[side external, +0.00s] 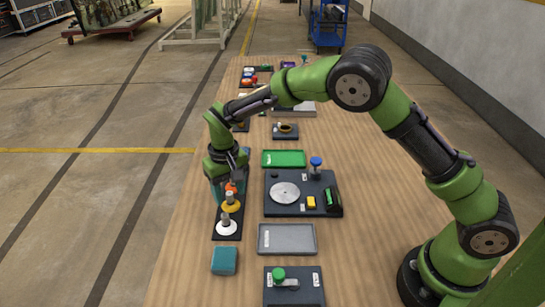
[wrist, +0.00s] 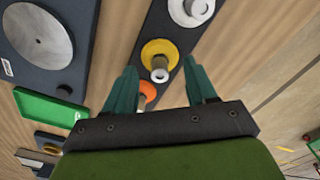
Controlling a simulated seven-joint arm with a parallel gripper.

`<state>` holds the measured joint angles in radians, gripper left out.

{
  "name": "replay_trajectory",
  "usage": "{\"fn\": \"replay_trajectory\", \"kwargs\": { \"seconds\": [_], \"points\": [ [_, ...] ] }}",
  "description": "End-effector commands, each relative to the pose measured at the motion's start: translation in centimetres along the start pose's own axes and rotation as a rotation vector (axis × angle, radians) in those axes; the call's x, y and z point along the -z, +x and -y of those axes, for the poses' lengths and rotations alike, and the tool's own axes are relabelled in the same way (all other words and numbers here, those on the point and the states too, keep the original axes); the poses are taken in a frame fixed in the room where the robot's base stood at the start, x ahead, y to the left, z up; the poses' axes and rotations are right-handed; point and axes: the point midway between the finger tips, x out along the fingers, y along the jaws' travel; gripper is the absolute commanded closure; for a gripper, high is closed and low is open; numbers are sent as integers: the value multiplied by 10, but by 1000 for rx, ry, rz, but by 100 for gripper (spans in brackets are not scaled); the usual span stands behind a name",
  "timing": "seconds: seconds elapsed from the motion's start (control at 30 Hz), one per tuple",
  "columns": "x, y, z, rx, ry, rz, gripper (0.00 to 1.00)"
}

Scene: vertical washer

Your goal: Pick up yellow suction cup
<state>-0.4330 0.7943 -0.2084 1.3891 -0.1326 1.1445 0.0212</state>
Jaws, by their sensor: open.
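The yellow suction cup (side external: 231,206) has a grey metal stem and stands upright on a narrow black strip (side external: 220,236). It sits between a white suction cup (side external: 227,229) and an orange one (side external: 231,186). In the wrist view the yellow suction cup (wrist: 155,50) shows just ahead of and between the fingertips, with the orange one (wrist: 147,91) closer to my palm and the white one (wrist: 190,10) at the top. My gripper (wrist: 160,67) is open, with teal fingers either side of the strip and nothing held. In the side view my gripper (side external: 228,190) points down over the orange cup's end.
A dark station with a silver disc (side external: 285,192) and a blue-topped knob (side external: 316,163) stands right of the strip. A green tray (side external: 284,158), a grey tray (side external: 287,239) and a teal block (side external: 224,261) lie nearby. Bare wood shows left of the strip.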

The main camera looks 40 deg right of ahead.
Motion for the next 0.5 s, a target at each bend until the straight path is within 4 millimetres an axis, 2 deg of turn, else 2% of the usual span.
{"fn": "replay_trajectory", "kwargs": {
  "seconds": [0.13,0.37,0.5],
  "points": [
    [-1,15,0,1,1,1,44],
    [0,16,0,3,0,-2,44],
    [0,16,0,2,0,-2,62]
  ]
}}
